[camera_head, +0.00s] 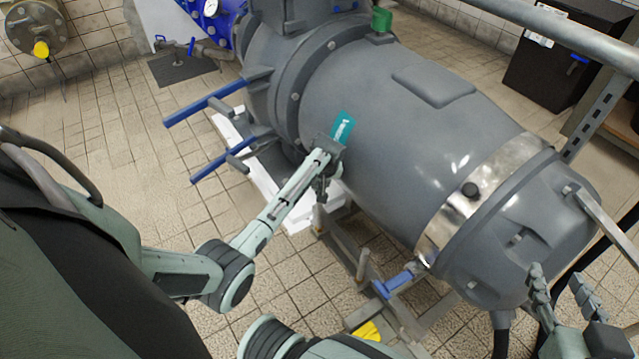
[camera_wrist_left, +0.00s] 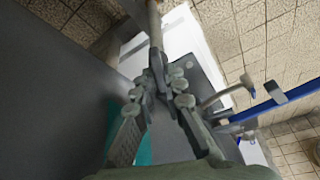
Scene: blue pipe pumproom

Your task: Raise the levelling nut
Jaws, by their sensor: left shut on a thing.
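My left gripper (camera_head: 323,192) is beside the lower flank of the big grey pump body. In the left wrist view its two fingers (camera_wrist_left: 157,88) come together on a small dark part at the end of a grey upright rod (camera_wrist_left: 155,28). This part looks like the levelling nut, but the fingertips hide most of it. My right gripper (camera_head: 565,296) is at the lower right, in front of the pump's end cap. Its fingers are spread, with nothing between them.
The grey pump body (camera_head: 390,120) fills the middle, close to the left gripper. Blue-ended bars (camera_head: 205,103) stick out to the left. A blue-handled clamp (camera_head: 393,284) sits below. Tiled floor (camera_head: 110,170) is free at the left.

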